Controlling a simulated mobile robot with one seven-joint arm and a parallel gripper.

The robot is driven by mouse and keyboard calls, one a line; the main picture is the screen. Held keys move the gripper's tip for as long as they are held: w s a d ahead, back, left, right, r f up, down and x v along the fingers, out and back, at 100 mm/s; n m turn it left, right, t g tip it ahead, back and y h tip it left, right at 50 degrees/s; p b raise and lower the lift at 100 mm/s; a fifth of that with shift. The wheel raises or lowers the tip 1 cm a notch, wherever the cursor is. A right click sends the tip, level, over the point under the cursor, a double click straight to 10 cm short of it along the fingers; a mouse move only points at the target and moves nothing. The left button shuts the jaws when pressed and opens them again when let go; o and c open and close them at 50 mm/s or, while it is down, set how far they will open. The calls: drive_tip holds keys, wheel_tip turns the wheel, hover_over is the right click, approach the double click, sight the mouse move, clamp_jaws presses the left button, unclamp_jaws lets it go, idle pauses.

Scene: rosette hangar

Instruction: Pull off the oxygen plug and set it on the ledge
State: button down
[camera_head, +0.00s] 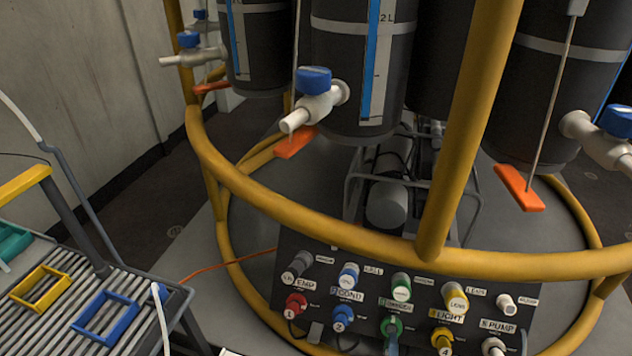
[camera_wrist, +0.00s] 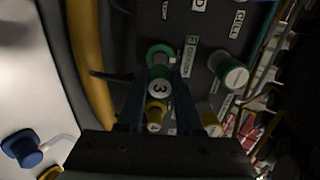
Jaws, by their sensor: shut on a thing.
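The green oxygen plug (camera_head: 392,328) is in the lower row of the dark panel (camera_head: 300,247), between the blue and yellow plugs. I cannot tell whether the plug is fully seated. I cannot make out my gripper in the head view. No ledge is clearly identifiable.
Red (camera_head: 296,304), blue (camera_head: 343,318) and yellow (camera_head: 441,338) plugs sit close by. A green-ringed fitting (camera_head: 401,287) is above the oxygen plug. A yellow rail (camera_head: 330,228) crosses above the panel. A slatted rack (camera_head: 75,315) with coloured frames is at left.

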drive_tip(key=shift+s+a+r+p, duration=0.15)
drive_tip(key=shift+s+r+p, duration=0.2)
drive_tip(key=shift+s+p, duration=0.1)
idle(0.5)
